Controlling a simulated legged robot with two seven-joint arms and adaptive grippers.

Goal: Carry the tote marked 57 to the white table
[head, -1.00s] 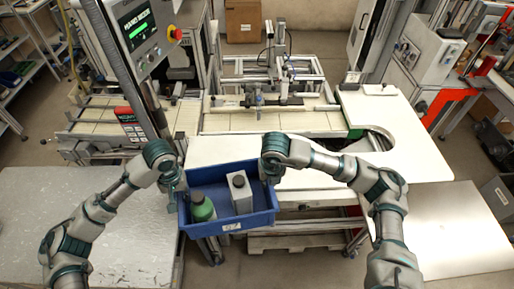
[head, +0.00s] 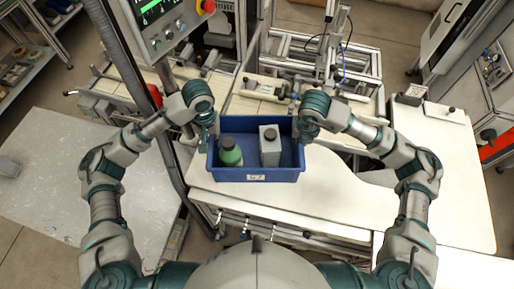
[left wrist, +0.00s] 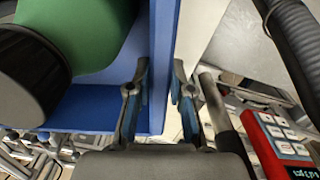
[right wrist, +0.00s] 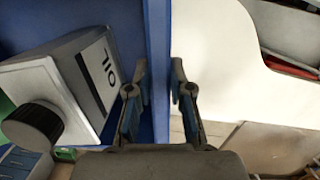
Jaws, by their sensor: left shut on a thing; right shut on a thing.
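The blue tote (head: 230,174) holds a green bottle (head: 230,155) with a dark cap and a grey container (head: 269,150) with a dark cap. A small white label is on its near wall; its number is too small to read. My left gripper (head: 208,142) is shut on the tote's left wall, with a finger on each side in the left wrist view (left wrist: 158,85). My right gripper (head: 300,138) is shut on the right wall, also seen in the right wrist view (right wrist: 158,85). The tote appears level over the white table (head: 335,205); I cannot tell whether it touches.
A screen panel (head: 165,22) on a dark post stands close to my left arm. A conveyor with a metal frame (head: 320,70) lies behind the tote. The white table is clear to the right of the tote. A grey sheet-like surface (head: 85,185) is at left.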

